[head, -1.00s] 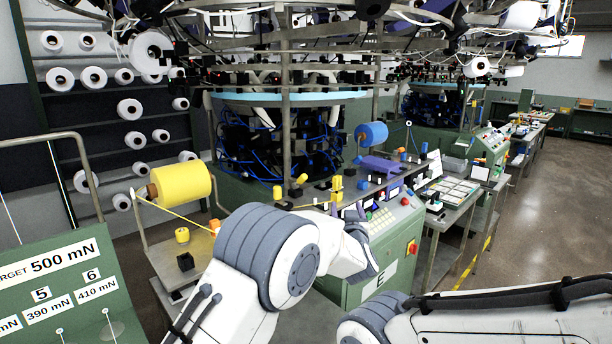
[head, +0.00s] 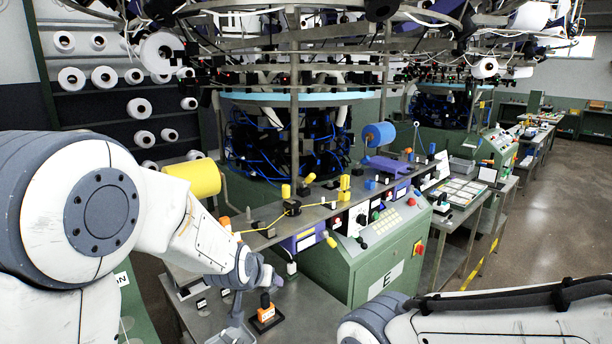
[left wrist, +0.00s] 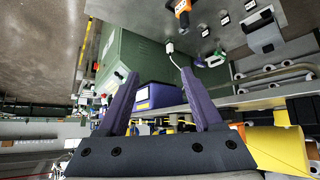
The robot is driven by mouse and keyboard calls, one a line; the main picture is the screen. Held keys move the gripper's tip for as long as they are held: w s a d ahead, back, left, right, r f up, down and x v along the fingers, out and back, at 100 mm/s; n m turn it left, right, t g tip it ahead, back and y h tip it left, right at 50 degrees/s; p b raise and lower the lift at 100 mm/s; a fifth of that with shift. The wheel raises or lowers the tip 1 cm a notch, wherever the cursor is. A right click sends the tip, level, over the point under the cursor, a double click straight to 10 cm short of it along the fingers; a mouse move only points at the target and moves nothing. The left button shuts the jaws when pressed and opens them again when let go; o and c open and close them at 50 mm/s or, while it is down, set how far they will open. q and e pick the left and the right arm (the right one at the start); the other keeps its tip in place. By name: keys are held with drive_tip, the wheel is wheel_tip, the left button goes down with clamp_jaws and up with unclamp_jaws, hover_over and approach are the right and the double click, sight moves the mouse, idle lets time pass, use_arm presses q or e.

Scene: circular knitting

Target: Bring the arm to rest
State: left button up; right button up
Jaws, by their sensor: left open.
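My left arm (head: 160,225) comes in large from the left in the head view. Its wrist is above the grey table at lower centre. My left gripper (left wrist: 160,75) shows two purple fingers spread apart with nothing between them in the left wrist view. My right arm (head: 490,322) lies across the lower right of the head view. Its gripper is outside the frame.
The green machine cabinet (head: 360,262) marked E stands right of the left wrist. A yellow yarn cone (head: 197,177) sits behind the forearm, with a shelf rail (head: 330,212) beyond. A grey tray (head: 232,335) is on the table below. Open floor (head: 560,220) lies at right.

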use_arm(q)
drive_tip(key=s+a+f+g, duration=0.2)
drive_tip(key=s+a, duration=0.1)
drive_tip(key=s, duration=0.4)
drive_tip(key=s+a+f+n+g+y, duration=0.1)
drive_tip(key=s+a+g, duration=0.1)
drive_tip(key=s+a, duration=0.35)
drive_tip(key=s+a+f+g, duration=0.2)
drive_tip(key=s, duration=0.6)
drive_tip(key=s+d+m+g+b, duration=0.2)
drive_tip(key=s+d+m+b, duration=0.3)
drive_tip(key=s+d, duration=0.8)
drive_tip(key=shift+s+d+r+m+h, duration=0.15)
drive_tip(key=shift+d+r+m+h, duration=0.15)
drive_tip(key=shift+d+m, duration=0.7)
use_arm(e)
wheel_tip(320, 180, down, 5)
drive_tip(key=shift+f, duration=0.15)
use_arm(q)
drive_tip(key=shift+d, duration=0.1)
drive_tip(key=shift+c, duration=0.3)
use_arm(e)
drive_tip(key=shift+c, duration=0.3)
